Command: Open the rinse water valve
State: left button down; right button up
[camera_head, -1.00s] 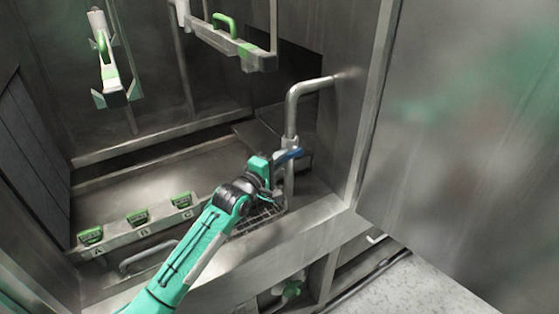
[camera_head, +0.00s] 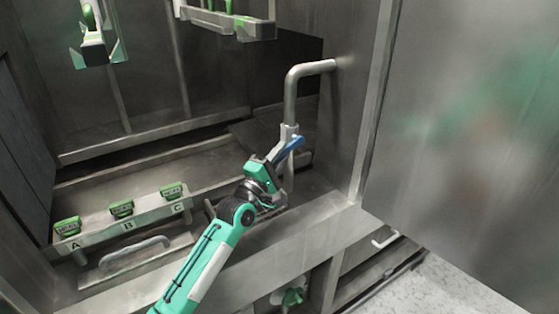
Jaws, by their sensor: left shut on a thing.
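The rinse water valve sits on a grey vertical pipe (camera_head: 291,95) that bends into the right wall. Its blue lever handle (camera_head: 288,149) points down and to the left from the valve body (camera_head: 289,132), at a slant to the pipe. My left gripper (camera_head: 274,163) is at the lever and shut on it. Its fingers are small and partly hidden by the green gripper body. My right gripper is not in view.
A ledge with green-topped parts marked A, B and C (camera_head: 122,209) lies to the left, with a curved grey handle (camera_head: 134,252) in front. White-and-green hanging fixtures (camera_head: 230,22) are above. A large metal panel (camera_head: 470,150) fills the right side.

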pick_arm(q)
jog(key=c, duration=1.3)
grip_release()
